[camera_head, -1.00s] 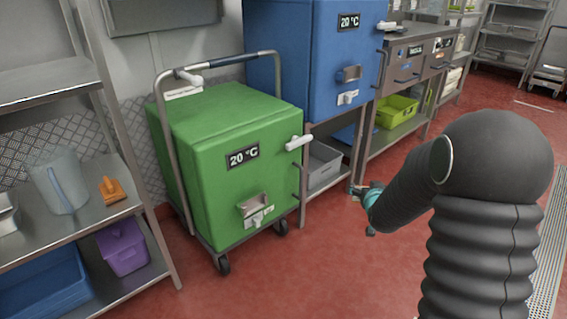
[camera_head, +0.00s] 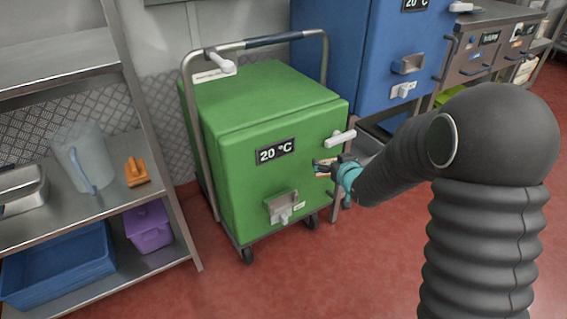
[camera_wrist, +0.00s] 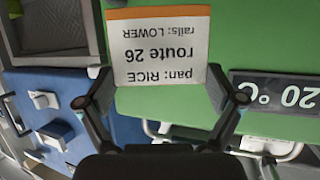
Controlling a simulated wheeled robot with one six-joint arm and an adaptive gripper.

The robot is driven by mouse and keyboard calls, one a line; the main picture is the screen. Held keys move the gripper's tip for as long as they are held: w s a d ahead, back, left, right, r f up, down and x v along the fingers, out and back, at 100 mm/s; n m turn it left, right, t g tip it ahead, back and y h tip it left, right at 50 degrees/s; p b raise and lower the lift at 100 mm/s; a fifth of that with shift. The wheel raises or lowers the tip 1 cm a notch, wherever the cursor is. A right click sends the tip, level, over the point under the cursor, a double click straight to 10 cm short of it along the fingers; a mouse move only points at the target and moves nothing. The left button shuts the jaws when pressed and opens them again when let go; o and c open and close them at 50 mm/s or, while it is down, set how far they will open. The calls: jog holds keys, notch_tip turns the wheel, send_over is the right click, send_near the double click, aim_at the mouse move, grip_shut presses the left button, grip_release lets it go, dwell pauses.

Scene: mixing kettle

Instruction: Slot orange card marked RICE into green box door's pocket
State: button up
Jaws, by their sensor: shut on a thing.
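The orange-edged card (camera_wrist: 160,48) shows upside down in the wrist view, reading "pan: RICE, route 26, rails: LOWER". My gripper (camera_wrist: 162,90) is shut on the card by its sides. In the head view the card (camera_head: 323,166) and my gripper (camera_head: 334,168) are in front of the upper right of the green box's door. The green box (camera_head: 235,196) stands on a wheeled trolley. Its door pocket (camera_head: 282,206) is a metal holder low on the door, to the lower left of my gripper. A small white label shows at the pocket. The card is apart from the pocket.
A "20 °C" display (camera_head: 276,151) and a white latch handle (camera_head: 340,137) are on the green door. A blue box (camera_head: 372,60) with its own pocket stands to the right. A steel shelf (camera_head: 112,168) stands left. Red floor is open in front.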

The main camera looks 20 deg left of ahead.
jog(key=s+a+n+g+y, duration=0.1)
jog(key=s+a, duration=0.1)
jog(key=a, duration=0.2)
jog(key=s+a+n+y, duration=0.1)
jog(key=s+a, duration=0.1)
jog(key=a, duration=0.2)
jog(key=s+a+n+g+y, duration=0.1)
jog(key=s+a, duration=0.2)
jog(key=a, duration=0.1)
jog(key=shift+a+r+n+g+p, duration=0.25)
jog(key=shift+a+n+g+p, duration=0.05)
jog(key=shift+p, duration=0.1)
jog(key=shift+f+b, duration=1.25)
jog(key=shift+f, duration=1.85)
jog(key=shift+r, duration=0.3)
jog(key=shift+s+d+f, duration=0.1)
jog(key=shift+f, duration=0.05)
jog(key=shift+s+d+f, duration=0.1)
jog(key=shift+d, duration=0.05)
jog(key=shift+f+b, duration=0.15)
jog(key=shift+b, duration=0.4)
jog(key=shift+f+b, duration=1.9)
jog(key=shift+f, duration=0.2)
jog(key=shift+f+b, duration=0.15)
jog(key=shift+b, duration=0.15)
